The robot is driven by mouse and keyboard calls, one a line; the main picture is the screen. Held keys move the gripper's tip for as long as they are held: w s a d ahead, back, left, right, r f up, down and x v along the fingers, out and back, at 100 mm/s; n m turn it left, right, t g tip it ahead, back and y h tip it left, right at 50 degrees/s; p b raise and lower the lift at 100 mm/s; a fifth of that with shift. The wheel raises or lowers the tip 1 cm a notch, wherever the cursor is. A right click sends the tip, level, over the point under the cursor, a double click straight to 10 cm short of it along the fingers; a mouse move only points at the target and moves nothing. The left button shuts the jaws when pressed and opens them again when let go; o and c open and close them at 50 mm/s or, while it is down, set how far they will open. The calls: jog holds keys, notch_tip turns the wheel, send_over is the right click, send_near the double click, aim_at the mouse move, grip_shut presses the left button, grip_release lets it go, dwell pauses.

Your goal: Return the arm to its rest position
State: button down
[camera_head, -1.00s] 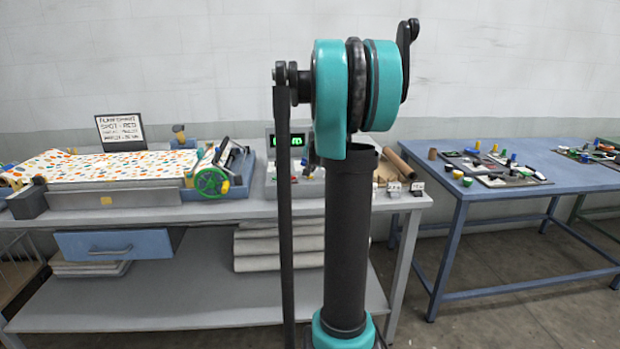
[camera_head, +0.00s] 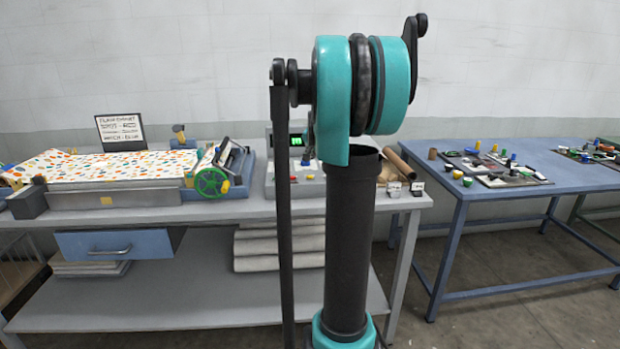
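My arm (camera_head: 345,235) stands upright in the middle of the view, with a dark tube link and teal joint housings at its top and base. A thin dark link hangs down along its left side. My gripper is not visible in this view, so whether it is open or shut does not show. The arm stands in front of the grey workbench and hides part of the control box behind it.
The grey bench (camera_head: 250,208) carries a press with a spotted sheet (camera_head: 105,166), a green handwheel (camera_head: 211,181) and a control box (camera_head: 284,183). A blue drawer (camera_head: 115,243) hangs below. A blue table (camera_head: 480,183) with small coloured parts stands right. Floor shows between them.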

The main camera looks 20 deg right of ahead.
dwell(0.3)
jog(key=s+a+f+n+g+y, duration=0.1)
jog(key=s+a+f+n, duration=0.2)
jog(key=s+a+f, duration=0.5)
jog(key=s+a+f+n+g, duration=0.1)
jog(key=s+a+f+n, duration=0.25)
jog(key=s+a, duration=0.5)
jog(key=s+a+f+n+g, duration=0.1)
jog(key=s+a+f+n, duration=0.1)
jog(key=s+f, duration=0.4)
jog(key=s+a+f+n+g, duration=0.1)
jog(key=s+f, duration=0.4)
jog(key=s, duration=1)
jog(key=shift+a+f+n+g+y, duration=0.3)
jog(key=shift+a+f+n+g, duration=0.1)
jog(key=shift+a+n, duration=0.3)
jog(key=shift+w, duration=0.1)
